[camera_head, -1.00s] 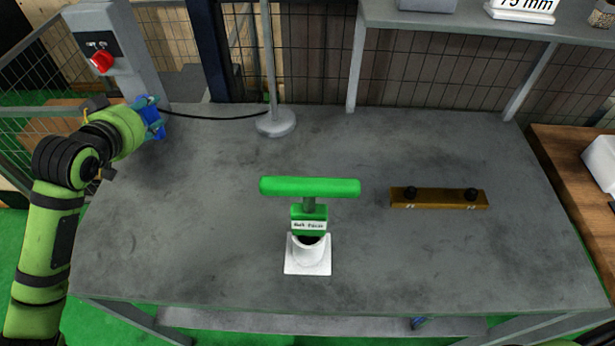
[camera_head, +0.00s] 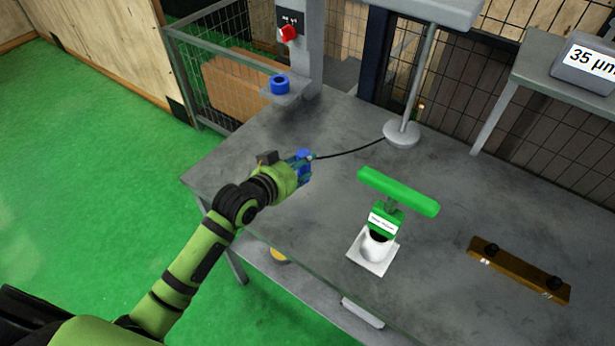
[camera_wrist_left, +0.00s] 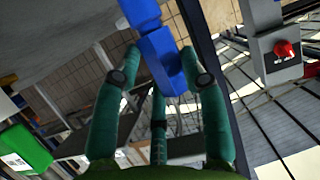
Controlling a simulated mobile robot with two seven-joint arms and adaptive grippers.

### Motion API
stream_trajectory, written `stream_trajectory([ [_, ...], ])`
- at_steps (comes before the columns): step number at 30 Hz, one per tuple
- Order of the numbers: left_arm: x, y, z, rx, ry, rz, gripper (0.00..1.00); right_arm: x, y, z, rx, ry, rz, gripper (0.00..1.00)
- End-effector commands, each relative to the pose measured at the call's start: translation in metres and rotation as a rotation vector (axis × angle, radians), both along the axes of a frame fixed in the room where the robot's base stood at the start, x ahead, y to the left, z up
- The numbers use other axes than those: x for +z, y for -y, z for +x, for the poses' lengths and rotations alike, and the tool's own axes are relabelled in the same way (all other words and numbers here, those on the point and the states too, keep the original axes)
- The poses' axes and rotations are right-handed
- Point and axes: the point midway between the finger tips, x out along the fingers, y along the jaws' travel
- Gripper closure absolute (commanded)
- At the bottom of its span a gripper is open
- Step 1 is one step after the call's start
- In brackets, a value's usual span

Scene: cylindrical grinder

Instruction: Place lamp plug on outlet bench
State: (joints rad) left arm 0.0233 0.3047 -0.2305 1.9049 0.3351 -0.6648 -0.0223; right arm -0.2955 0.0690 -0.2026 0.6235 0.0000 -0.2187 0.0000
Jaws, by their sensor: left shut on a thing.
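My left gripper (camera_head: 306,168) is shut on the blue lamp plug (camera_head: 303,156), above the left part of the grey table. A black cable (camera_head: 350,150) runs from the plug to the round lamp base (camera_head: 401,134). In the left wrist view the plug (camera_wrist_left: 165,60) sits between the green fingers (camera_wrist_left: 160,85). A blue ring-shaped outlet (camera_head: 280,84) stands on a small grey ledge (camera_head: 287,97) beside a post, behind and left of the gripper, apart from the plug. My right gripper is out of view.
The post carries a red switch (camera_head: 288,33), also in the left wrist view (camera_wrist_left: 284,49). A green-handled tool (camera_head: 398,192) stands in a white holder (camera_head: 370,256) right of the gripper. A brown bar (camera_head: 518,270) lies further right. A mesh fence (camera_head: 215,75) stands left of the post.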

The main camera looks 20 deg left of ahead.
Motion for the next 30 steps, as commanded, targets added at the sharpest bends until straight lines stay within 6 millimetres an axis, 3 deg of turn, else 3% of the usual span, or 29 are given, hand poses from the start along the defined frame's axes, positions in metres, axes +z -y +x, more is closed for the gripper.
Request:
stream_trajectory([
  [12,-0.048,0.0,0.0,0.0,0.001,0.0,0.94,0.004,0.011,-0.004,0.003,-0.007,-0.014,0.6],
  [24,-0.054,0.0,0.0,-0.001,0.002,0.0,0.94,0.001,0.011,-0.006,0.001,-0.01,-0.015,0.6],
  [25,-0.053,0.0,0.0,-0.001,0.001,0.0,0.46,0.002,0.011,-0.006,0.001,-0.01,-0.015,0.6],
  [26,-0.053,0.0,0.0,-0.001,0.001,0.0,0.34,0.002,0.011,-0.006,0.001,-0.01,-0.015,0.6],
  [30,-0.053,0.0,0.0,0.0,0.001,0.001,0.34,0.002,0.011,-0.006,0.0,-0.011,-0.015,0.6],
])
